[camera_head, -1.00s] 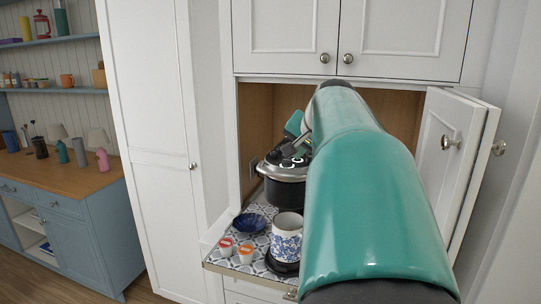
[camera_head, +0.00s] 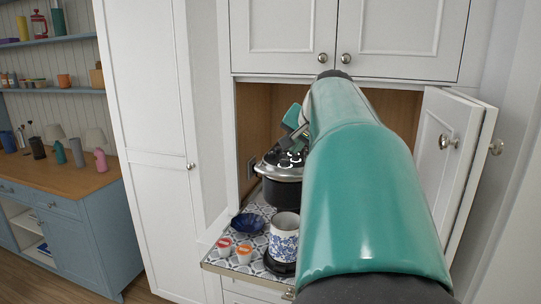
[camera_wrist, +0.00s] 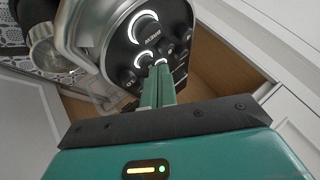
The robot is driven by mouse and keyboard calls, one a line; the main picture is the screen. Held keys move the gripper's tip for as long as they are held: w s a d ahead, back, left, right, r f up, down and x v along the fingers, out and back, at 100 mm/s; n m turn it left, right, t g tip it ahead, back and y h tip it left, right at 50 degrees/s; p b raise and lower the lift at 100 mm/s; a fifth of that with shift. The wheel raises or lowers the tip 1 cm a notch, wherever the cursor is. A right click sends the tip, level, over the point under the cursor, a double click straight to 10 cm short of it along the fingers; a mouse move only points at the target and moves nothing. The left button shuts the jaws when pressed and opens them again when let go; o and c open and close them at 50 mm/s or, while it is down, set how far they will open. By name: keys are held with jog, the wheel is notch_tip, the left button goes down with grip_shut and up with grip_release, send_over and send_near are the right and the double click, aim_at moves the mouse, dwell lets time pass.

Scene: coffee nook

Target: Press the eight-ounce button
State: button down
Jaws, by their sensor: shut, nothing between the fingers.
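The coffee machine (camera_head: 283,165) stands in the cabinet nook, partly hidden behind my teal arm. In the wrist view its black control panel (camera_wrist: 178,18) fills the top middle, with a large lit ring button and smaller lit ring buttons (camera_wrist: 143,58) below it. The labels are too small to read surely, so I cannot tell which is the eight-ounce button. My gripper (camera_wrist: 160,68) is shut and empty, its green fingertips over the lower part of the panel beside the small lit rings. I cannot tell whether the tips touch the panel.
A blue-patterned mug (camera_head: 284,238) stands on the machine's dark base. A blue bowl (camera_head: 248,223) and two pods (camera_head: 244,252) sit on the tiled tray (camera_head: 215,263). The open cabinet door (camera_head: 447,170) stands close on the right. Wooden nook walls surround the machine.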

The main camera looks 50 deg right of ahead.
aim_at(297, 162)
jog(key=shift+r, duration=0.5)
jog(key=shift+r, duration=0.1)
jog(key=shift+r, duration=2.45)
jog(key=a+f+n+y, duration=0.1)
jog(key=a+f+n, duration=0.2)
jog(key=a+f, duration=0.5)
jog(key=a+f+n+g+y, duration=0.1)
jog(key=a+f+n+y, duration=0.2)
jog(key=a, duration=0.9)
jog(key=a+f+n, duration=0.4)
jog(key=a+f, duration=0.2)
jog(key=a, duration=0.5)
jog(key=s+a+f+n, duration=0.2)
jog(key=s+a+f, duration=0.1)
jog(key=f, duration=0.3)
jog(key=s+a+f+n+g, duration=0.1)
jog(key=s+a+f+n, duration=0.2)
jog(key=a+f, duration=0.2)
jog(key=shift+s+a+f+y, duration=0.4)
jog(key=shift+a, duration=0.3)
